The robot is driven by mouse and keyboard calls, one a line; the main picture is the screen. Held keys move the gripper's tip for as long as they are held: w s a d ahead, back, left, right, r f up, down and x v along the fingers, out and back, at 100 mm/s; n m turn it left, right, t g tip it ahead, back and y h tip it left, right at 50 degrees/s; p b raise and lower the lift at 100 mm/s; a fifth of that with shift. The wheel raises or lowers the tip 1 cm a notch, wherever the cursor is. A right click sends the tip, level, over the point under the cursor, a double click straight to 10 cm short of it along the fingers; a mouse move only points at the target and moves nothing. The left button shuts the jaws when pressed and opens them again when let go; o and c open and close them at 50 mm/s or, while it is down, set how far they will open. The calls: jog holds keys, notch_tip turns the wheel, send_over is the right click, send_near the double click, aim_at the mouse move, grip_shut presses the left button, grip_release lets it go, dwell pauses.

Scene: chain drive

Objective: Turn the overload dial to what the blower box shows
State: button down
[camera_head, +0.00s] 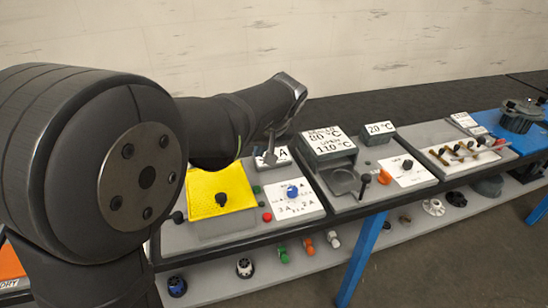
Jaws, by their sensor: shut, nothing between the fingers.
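A blue dial (292,191) sits on a white plate (310,206) marked with values in A; 3 A and 2 A show along its lower edge. Where its pointer points is too small to tell. Behind it a small grey box (258,164) carries a white label (283,155) ending in A; my gripper hides the rest of the label. None of the boxes shows a readable name, so I cannot tell which is the blower box. My gripper (269,162) is shut and empty, pointing down in front of that label, above and behind the dial, apart from it.
A yellow panel (232,181) with a black knob is left of the dial, and a red button (267,217) sits between. To the right stand a grey box (328,145) with °C labels, a 20 °C sign (379,128) and an orange knob (385,177). Loose parts lie on the lower shelf.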

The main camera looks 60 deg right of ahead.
aim_at(293, 189)
dwell(0.3)
jog(key=c, duration=1.6)
grip_release()
jog(key=shift+d, duration=0.1)
jog(key=o, duration=0.3)
jog(key=shift+s+d+m, duration=0.15)
jog(key=shift+d+m, duration=0.05)
jog(key=shift+m, duration=0.2)
jog(key=shift+o, duration=1.3)
jog(key=s+d+m+g+y, duration=0.2)
jog(key=s+d+m+g, duration=0.2)
jog(key=d+m, duration=0.3)
jog(key=s+m, duration=0.1)
jog(key=m, duration=0.4)
jog(key=shift+f, duration=0.3)
jog(key=shift+m+g, duration=0.4)
jog(key=shift+m, duration=0.5)
jog(key=f, duration=1.1)
jog(key=s+f, duration=0.1)
jog(key=f, duration=0.5)
jog(key=shift+d+f, duration=0.15)
jog(key=shift+d, duration=0.1)
jog(key=c, duration=1)
